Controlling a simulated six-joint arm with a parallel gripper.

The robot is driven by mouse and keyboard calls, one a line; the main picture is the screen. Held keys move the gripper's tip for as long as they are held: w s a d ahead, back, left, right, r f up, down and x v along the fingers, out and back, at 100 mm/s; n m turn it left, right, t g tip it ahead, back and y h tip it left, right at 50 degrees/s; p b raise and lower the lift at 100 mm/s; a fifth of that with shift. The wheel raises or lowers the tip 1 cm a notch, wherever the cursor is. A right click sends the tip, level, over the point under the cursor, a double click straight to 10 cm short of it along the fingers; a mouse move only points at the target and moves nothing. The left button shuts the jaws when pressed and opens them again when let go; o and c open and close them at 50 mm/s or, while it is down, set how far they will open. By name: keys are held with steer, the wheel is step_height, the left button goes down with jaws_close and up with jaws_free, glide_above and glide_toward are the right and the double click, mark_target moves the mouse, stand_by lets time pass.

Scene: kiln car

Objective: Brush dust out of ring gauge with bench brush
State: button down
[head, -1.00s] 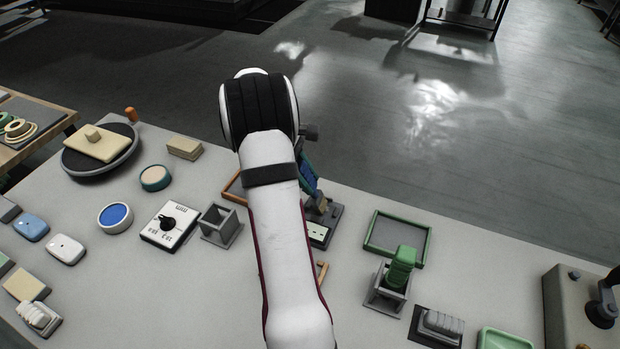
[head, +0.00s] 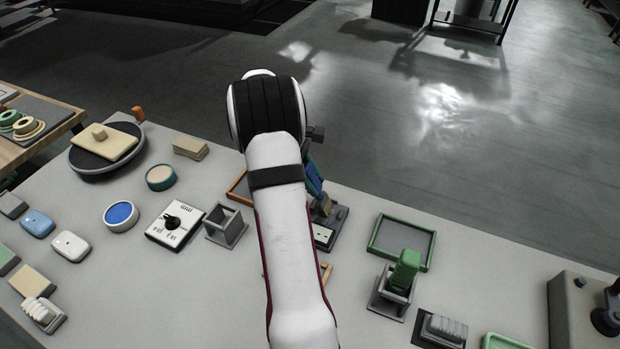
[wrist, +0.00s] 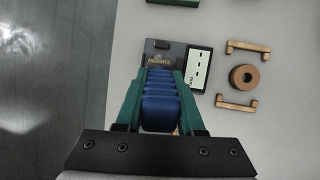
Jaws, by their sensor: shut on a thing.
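My gripper (wrist: 160,82) has green fingers shut on the blue ribbed handle of the bench brush (wrist: 160,105). Tan bristles show at the brush's far end, over a dark stand (wrist: 162,46); I cannot tell whether they touch it. In the head view the brush (head: 314,178) shows partly behind my arm, tilted above the dark stand (head: 338,215). A brown ring with a dark hole (wrist: 245,78), seemingly the ring gauge, lies flat to the right of the brush, apart from it. My arm hides this ring in the head view.
Two wooden brackets (wrist: 248,47) (wrist: 237,101) flank the ring. A white plate with dark marks (wrist: 199,69) lies beside the stand. In the head view, a grey square holder (head: 226,227) stands left of my arm, and a green-rimmed tray (head: 431,252) lies right.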

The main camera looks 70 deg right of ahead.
mark_target(318, 184)
steer(key=shift+s, duration=0.65)
steer(key=shift+r, duration=3.55)
steer(key=shift+w, duration=0.1)
